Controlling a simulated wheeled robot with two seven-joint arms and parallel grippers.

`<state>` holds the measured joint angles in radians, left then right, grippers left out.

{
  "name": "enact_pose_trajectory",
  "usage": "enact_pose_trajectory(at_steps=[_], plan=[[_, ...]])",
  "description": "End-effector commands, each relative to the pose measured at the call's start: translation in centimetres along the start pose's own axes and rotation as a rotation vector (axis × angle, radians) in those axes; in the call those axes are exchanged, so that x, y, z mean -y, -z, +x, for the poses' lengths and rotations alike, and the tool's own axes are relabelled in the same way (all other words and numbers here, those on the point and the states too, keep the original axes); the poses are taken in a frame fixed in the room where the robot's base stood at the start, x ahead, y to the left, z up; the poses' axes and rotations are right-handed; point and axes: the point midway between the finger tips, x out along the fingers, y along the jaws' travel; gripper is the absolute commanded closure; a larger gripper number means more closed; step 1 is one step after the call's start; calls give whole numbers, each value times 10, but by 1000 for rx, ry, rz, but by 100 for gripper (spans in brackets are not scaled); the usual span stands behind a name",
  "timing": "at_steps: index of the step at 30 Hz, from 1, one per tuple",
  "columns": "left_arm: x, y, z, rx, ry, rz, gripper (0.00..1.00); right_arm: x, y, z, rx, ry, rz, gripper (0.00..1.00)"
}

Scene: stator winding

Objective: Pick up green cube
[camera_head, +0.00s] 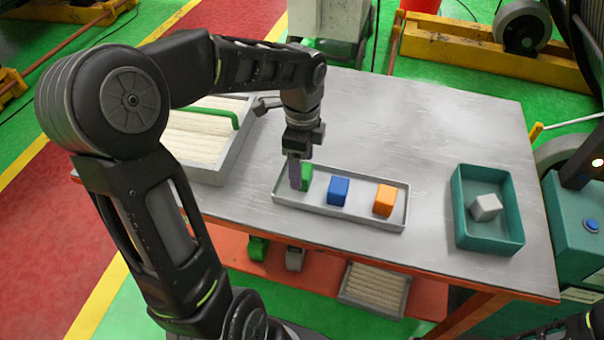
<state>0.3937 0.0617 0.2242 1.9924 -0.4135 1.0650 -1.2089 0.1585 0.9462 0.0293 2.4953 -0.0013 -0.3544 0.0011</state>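The green cube (307,178) sits at the left end of a shallow grey tray (351,217) on the table. My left gripper (296,173) points down at the green cube, and its finger covers the cube's left side. I cannot tell whether its fingers are closed on the cube. A blue cube (338,191) sits in the middle of the tray and an orange cube (385,200) at its right end. My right gripper is not in view.
A larger grey tray (213,173) with a ribbed pale inside lies left of my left gripper. The metal table (430,125) is clear at the back.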

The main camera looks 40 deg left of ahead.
Motion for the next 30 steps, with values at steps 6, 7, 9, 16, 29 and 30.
enact_pose_trajectory(at_steps=[6,7,9,16,29,30], plan=[[0,0,11,0,1,0,29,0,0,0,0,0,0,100],[0,0,11,0,1,0,29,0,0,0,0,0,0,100],[0,0,11,0,1,0,29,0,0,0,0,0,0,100],[0,0,10,0,1,0,29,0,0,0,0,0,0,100],[0,0,10,0,1,0,50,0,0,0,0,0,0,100],[0,0,10,0,1,0,54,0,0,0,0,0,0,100]])
